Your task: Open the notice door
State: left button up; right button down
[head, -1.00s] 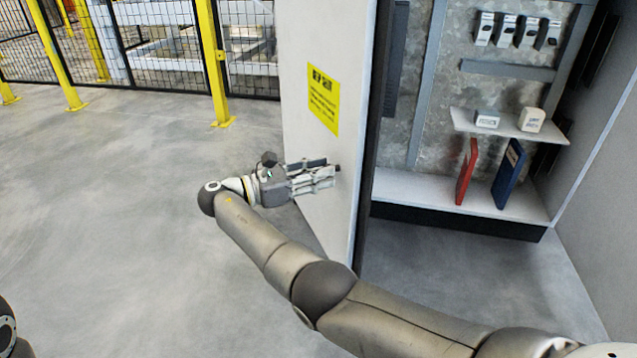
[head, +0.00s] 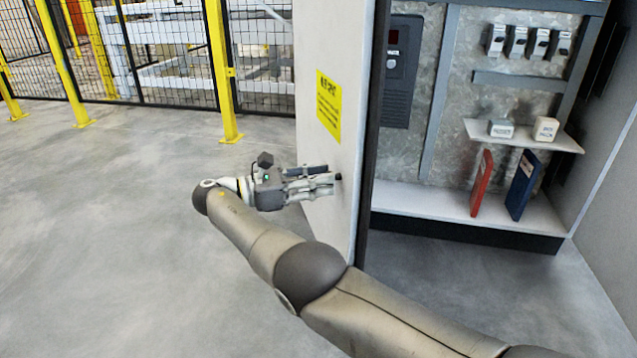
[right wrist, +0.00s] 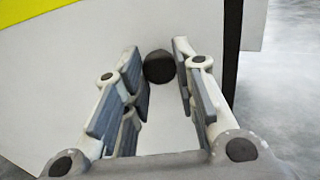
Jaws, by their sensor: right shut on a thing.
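The notice door (head: 318,62) is a pale panel standing swung out from the cabinet, its dark edge towards the opening. A yellow notice (head: 328,106) is on its face and partly shows in the right wrist view (right wrist: 35,8). A dark round knob (head: 338,177) sits on the door below the notice. My right gripper (head: 334,181) is shut on the knob from the left. In the right wrist view the knob (right wrist: 159,66) lies between the fingertips (right wrist: 160,75). My left gripper is out of view.
The open cabinet has a grey keypad panel (head: 401,70), several switches (head: 528,42), a small shelf (head: 522,137) with two blocks, and a red binder (head: 482,184) and blue binder (head: 521,185) below. A yellow-posted fence (head: 222,70) stands behind. The floor (head: 110,220) at left is clear.

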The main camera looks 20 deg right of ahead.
jog(key=shift+f, duration=0.15)
jog(key=c, duration=1.1)
grip_release()
jog(key=shift+c, duration=0.2)
send_near(342, 135)
jog(key=d, duration=0.2)
jog(key=s+d, duration=0.1)
jog(key=d, duration=0.2)
